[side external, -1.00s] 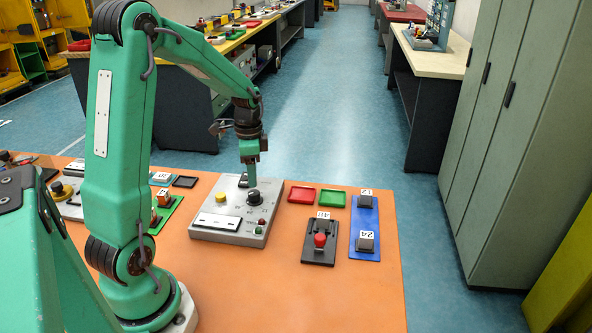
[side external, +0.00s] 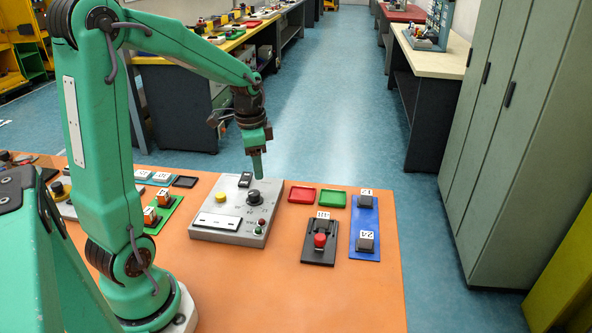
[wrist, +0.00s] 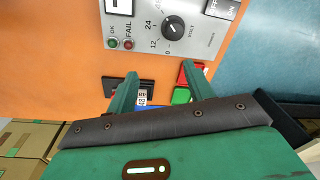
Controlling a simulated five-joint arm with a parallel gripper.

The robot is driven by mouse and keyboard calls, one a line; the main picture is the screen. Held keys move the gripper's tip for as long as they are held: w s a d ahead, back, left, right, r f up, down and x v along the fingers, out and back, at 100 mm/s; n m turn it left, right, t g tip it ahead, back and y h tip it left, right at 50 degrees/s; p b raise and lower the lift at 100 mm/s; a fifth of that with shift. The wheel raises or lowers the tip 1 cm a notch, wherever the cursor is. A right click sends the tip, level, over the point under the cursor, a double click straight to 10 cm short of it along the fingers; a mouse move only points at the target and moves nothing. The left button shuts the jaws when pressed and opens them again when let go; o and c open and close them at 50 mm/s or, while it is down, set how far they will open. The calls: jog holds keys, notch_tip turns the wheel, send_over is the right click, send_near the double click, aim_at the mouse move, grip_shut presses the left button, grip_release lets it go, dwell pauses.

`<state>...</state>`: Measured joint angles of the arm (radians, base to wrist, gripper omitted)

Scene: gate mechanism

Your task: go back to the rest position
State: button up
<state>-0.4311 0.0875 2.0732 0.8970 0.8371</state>
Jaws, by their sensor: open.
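My gripper (side external: 257,165) is in the air above the back right of the grey control box (side external: 205,233), apart from it and holding nothing. In the wrist view its two green fingers (wrist: 158,88) stand apart, with nothing between them. The box carries a black knob (side external: 254,197), a yellow button (side external: 221,197), a switch and small red and green lamps. In the wrist view the knob (wrist: 174,27) sits in a dial marked VOLT, its pointer hard to read. The arm is raised and reaches out over the orange table (side external: 270,290).
A red tray (side external: 301,195) and a green tray (side external: 333,199) lie right of the box. A black plate with a red button (side external: 320,240) and a blue plate (side external: 365,228) with numbered blocks stand further right. A green plate with orange blocks (side external: 163,207) is at left. The front is clear.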

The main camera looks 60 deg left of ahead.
jog(key=s+d+r+n+t, duration=0.2)
jog(key=s+d+r, duration=0.2)
jog(key=d, duration=0.3)
jog(key=s+d+r+n+t, duration=0.2)
jog(key=s+d+r, duration=0.2)
jog(key=s+d, duration=0.3)
jog(key=shift+s+d+r+n+t, duration=0.3)
jog(key=shift+d+r, duration=0.1)
jog(key=shift+d, duration=0.4)
